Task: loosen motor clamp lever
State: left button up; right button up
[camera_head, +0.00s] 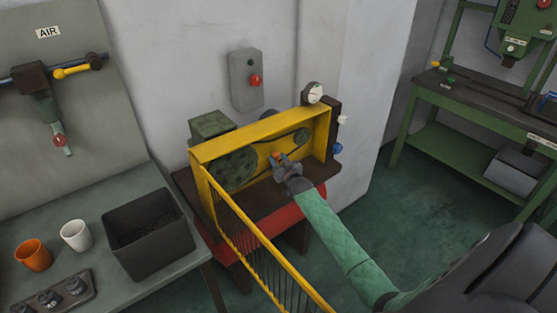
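A machine with a yellow guard frame (262,133) stands at the middle, with a large green pulley wheel (237,170) on its left side and a smaller wheel (301,136) on its right. A green motor-like block (210,124) sits behind the frame. My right gripper (279,160) reaches into the frame between the two wheels, at the end of a green-sleeved arm from the lower right. A small orange-red part (275,155) shows at its fingertips; whether it is the clamp lever, or is gripped, I cannot tell. My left gripper is out of view.
A yellow barred guard (262,245) stands open toward me. On the left bench are a black bin (148,235), a white cup (76,235) and an orange cup (33,255). A grey box with a red button (255,80) is on the wall. Green floor is free at right.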

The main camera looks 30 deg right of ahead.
grip_shut()
